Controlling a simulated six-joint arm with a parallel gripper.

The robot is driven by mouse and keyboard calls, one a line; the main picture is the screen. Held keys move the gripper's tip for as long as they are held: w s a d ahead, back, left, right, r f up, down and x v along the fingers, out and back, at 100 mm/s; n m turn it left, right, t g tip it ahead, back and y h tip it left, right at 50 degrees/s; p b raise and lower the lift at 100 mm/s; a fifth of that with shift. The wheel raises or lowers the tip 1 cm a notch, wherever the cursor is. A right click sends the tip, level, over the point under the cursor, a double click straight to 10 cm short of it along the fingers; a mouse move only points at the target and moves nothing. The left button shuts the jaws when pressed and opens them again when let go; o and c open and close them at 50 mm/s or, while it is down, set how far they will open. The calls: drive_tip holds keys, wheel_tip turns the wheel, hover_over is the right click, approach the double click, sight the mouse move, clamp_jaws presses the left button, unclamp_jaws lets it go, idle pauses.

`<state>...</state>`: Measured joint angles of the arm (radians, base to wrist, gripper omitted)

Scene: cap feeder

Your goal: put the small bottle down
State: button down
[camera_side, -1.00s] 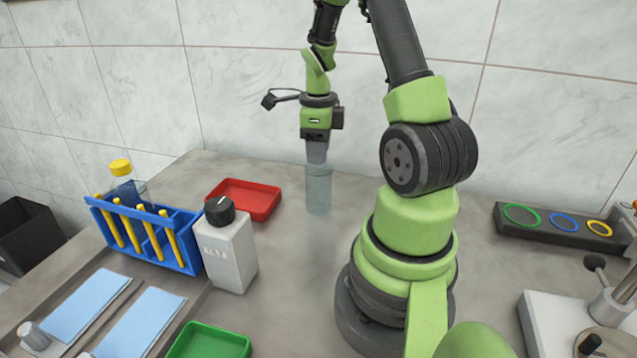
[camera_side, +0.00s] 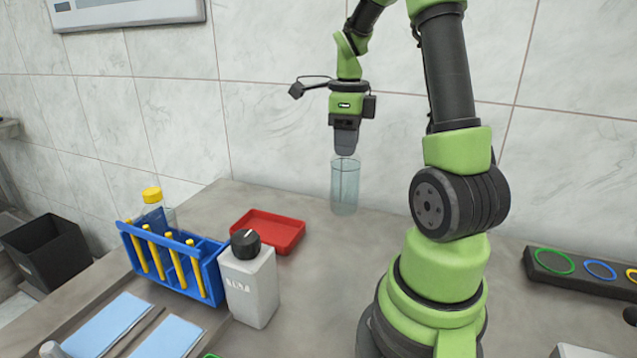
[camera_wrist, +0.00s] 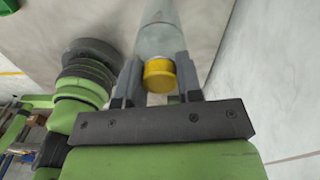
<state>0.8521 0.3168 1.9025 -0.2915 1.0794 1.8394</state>
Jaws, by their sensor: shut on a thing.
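The small bottle is a clear, pale blue-grey cylinder (camera_side: 345,188) below my gripper (camera_side: 345,152) in the side view. It is upright. Its base is at or close above the grey bench, and I cannot tell whether it touches. In the wrist view its yellow cap (camera_wrist: 159,75) sits between the two fingers of my gripper (camera_wrist: 158,82), with the clear body (camera_wrist: 157,38) beyond. My gripper is shut on the bottle near its cap. In the side view the fingers hide the cap.
A red tray (camera_side: 268,231) lies left of the bottle. Behind the rack is a yellow-capped bottle (camera_side: 158,210). The tiled wall is close behind.

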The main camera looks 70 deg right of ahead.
drive_tip(key=shift+w+r, duration=0.1)
drive_tip(key=shift+r, duration=0.4)
drive_tip(key=w+a+r+n, duration=0.4)
drive_tip(key=w+a, duration=0.3)
drive_tip(key=w, duration=0.1)
drive_tip(key=w+a+r+n, duration=0.3)
drive_tip(key=w+a+r, duration=0.25)
drive_tip(key=w, duration=0.25)
drive_tip(key=w+a+r+n, duration=0.1)
drive_tip(key=w+a+n, duration=0.15)
drive_tip(key=a, duration=0.65)
wheel_tip(320, 180, down, 17)
drive_tip(key=shift+s, duration=0.4)
drive_tip(key=c, duration=0.8)
unclamp_jaws()
